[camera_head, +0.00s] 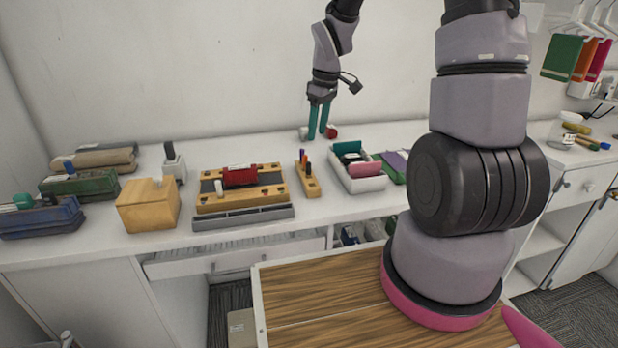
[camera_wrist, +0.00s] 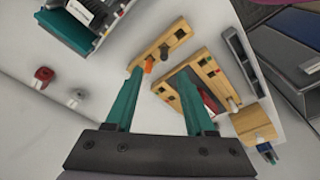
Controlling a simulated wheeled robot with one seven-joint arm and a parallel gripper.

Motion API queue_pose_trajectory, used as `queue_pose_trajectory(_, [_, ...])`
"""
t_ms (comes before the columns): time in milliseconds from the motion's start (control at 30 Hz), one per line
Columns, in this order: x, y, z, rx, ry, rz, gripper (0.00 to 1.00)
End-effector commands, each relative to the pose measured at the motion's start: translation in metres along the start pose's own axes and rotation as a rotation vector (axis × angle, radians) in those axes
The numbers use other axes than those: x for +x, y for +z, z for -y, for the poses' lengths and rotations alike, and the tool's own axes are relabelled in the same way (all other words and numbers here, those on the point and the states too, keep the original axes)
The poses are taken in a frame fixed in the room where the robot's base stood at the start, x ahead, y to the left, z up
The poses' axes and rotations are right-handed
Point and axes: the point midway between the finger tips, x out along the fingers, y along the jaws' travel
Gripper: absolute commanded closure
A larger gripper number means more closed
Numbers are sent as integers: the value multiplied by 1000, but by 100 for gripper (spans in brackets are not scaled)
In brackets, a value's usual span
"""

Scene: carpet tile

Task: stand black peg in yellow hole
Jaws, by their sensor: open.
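A small wooden peg block (camera_head: 308,182) stands near the middle of the counter with a few thin pegs upright in it, one orange and one dark. In the wrist view the peg block (camera_wrist: 187,30) carries an orange peg (camera_wrist: 148,65) and dark spots along its top; I cannot tell which is the black peg or a hole. No yellow hole can be made out. My gripper (camera_head: 317,135) is open and empty, with teal fingers pointing down above the back of the counter, beyond the peg block. In the wrist view my gripper (camera_wrist: 158,88) shows its fingers apart.
A wooden fixture (camera_head: 205,208) with a red part stands left of the peg block, with a grey bar in front. A yellow wooden box (camera_head: 140,219) is further left. A white tray (camera_head: 368,186) with items is at the right. Small red and white items (camera_head: 331,132) lie beside my fingers.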

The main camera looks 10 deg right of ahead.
Motion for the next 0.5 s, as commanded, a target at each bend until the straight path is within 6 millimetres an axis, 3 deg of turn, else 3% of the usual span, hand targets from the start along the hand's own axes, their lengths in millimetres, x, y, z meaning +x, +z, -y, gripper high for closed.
queue_pose_trajectory(500, [69, -3, 2, -44, -20, 9, 46])
